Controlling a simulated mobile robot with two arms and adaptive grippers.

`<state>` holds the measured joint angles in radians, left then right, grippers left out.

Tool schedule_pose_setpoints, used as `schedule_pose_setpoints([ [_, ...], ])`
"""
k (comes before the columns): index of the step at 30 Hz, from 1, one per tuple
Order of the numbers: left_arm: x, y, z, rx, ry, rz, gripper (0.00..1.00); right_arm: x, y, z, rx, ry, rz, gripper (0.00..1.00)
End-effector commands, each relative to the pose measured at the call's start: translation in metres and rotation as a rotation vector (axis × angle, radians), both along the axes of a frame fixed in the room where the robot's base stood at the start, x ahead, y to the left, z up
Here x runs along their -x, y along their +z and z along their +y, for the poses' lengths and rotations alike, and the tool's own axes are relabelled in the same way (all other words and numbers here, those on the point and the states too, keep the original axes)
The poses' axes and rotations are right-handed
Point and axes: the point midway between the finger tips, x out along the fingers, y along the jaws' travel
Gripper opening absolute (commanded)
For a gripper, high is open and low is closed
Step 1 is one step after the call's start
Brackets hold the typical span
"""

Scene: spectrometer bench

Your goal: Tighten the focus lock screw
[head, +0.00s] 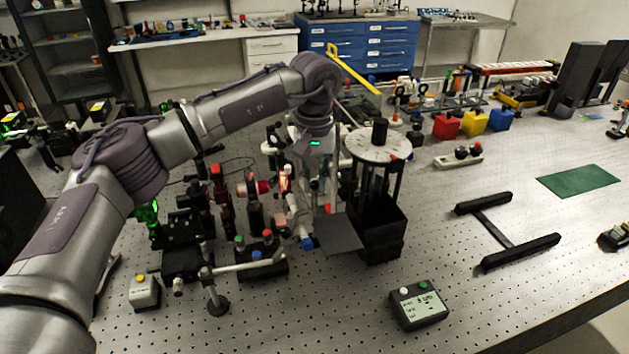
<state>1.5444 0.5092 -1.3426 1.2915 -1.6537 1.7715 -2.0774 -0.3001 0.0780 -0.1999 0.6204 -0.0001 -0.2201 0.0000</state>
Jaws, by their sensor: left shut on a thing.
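My left arm reaches in from the left and its wrist points down over the optics in the middle of the bench. My left gripper (303,222) is low among the parts, just left of the black stand with the round white top. It is shut on a small part, which I take to be the focus lock screw; the fingers mostly hide it. A small blue knob (307,243) shows right at the fingertips. Whether the screw is turned in cannot be seen. My right gripper is not in view.
The black stand with a round perforated top (378,146) rises close right of the gripper, with a dark grey plate (338,236) before it. Crowded optic mounts (190,225) stand left. A display box (418,305) sits in front. The bench right of it is mostly clear.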

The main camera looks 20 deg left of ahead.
Motion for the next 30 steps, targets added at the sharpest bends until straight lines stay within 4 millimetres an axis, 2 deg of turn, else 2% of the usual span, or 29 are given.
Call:
schedule_pose_setpoints([
  [6,-0.0002,0.0007,-0.0001,0.002,-0.166,-0.001,0.0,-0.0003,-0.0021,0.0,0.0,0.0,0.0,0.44],
  [13,-0.0002,0.0008,-0.0001,0.002,-0.284,-0.001,0.0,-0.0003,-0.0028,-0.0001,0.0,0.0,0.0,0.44],
  [30,-0.0003,0.0008,0.0001,0.001,-0.352,-0.001,0.0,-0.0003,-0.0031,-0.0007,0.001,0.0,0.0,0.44],
])
